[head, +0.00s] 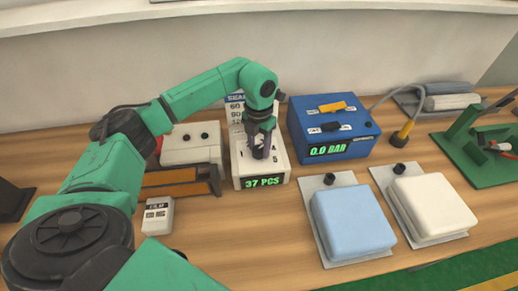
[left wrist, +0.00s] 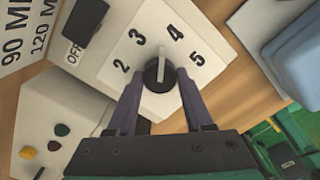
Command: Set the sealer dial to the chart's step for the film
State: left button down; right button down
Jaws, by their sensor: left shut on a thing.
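The sealer (head: 282,166) is a white box with a green "37 PCS" display. In the left wrist view, its black round dial (left wrist: 152,76) sits among the numbers 2, 3, 4 and 5. The dial's white mark points up, between 3 and 4; I cannot tell how close it is to either. My left gripper (head: 262,152) is over the box, its purple fingers (left wrist: 160,92) shut on the dial from both sides. My right gripper is not in view.
A small white box with a label (head: 158,216) lies at left, its text too small to read. A blue box (head: 330,148) reads "0.0 BAR". Blue (head: 352,222) and cream (head: 433,207) padded blocks lie on plates at right. A green stand (head: 480,160) is far right.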

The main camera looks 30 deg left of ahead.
pick_arm(q)
jog(key=shift+m+b, duration=0.45)
jog(key=shift+m, duration=0.85)
jog(key=shift+w+r, duration=0.1)
jog(key=shift+c, duration=1.5)
grip_release()
notch_tip(320, 180, up, 9)
jog(key=shift+f+b, duration=0.1)
jog(key=shift+b, duration=0.8)
notch_tip(320, 180, up, 6)
jog(key=p, duration=0.1)
send_over(259, 148)
jog(key=shift+f, duration=0.15)
